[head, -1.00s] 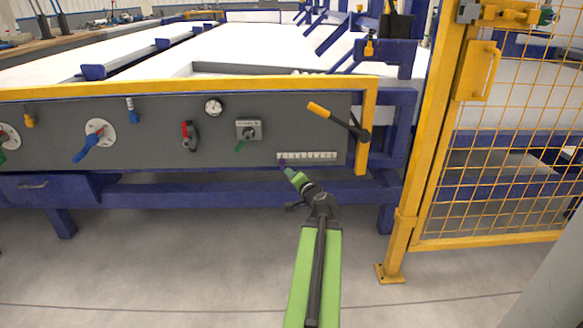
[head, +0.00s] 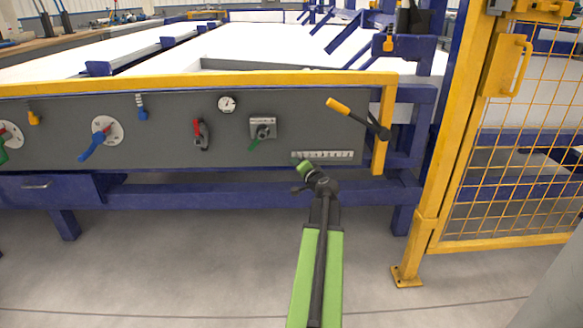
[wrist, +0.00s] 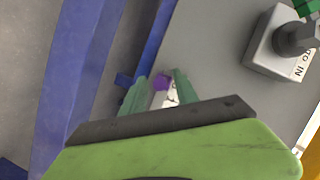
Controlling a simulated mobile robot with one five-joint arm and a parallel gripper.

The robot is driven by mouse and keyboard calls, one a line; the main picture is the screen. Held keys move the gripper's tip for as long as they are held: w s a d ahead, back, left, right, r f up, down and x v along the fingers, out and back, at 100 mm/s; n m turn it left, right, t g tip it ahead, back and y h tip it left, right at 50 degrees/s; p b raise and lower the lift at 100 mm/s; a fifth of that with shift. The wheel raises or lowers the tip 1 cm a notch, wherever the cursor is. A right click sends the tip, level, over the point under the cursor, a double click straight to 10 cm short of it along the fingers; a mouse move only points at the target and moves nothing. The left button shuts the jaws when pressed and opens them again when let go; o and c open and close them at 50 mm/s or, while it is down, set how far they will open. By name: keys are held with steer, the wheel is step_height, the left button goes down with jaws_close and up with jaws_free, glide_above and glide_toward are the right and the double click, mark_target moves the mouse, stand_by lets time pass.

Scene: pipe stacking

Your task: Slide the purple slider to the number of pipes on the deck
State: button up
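The white numbered scale (head: 335,155) is on the lower right of the grey panel in the head view. The purple slider (wrist: 161,82) shows in the wrist view, at the scale's left end, between the two green fingertips. In the head view my gripper hides it. My gripper (head: 300,164) is at the left end of the scale; in the wrist view my gripper (wrist: 159,86) is open, with a gap beside the slider. I cannot tell whether a finger touches it. The white deck (head: 270,45) lies behind the panel; I cannot make out its pipes clearly.
The green-handled switch (head: 263,130), a red handle (head: 199,130) and a yellow-tipped lever (head: 350,113) are on the panel near my gripper. A yellow rail (head: 200,81) runs along the panel top. A yellow mesh fence (head: 520,150) stands at the right. The front floor is clear.

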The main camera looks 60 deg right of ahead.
steer(key=shift+w, duration=0.1)
steer(key=shift+w+a, duration=0.1)
steer(key=shift+a, duration=0.05)
jaws_close()
steer(key=shift+w+a, duration=0.1)
steer(key=shift+w, duration=0.15)
stand_by(0.8)
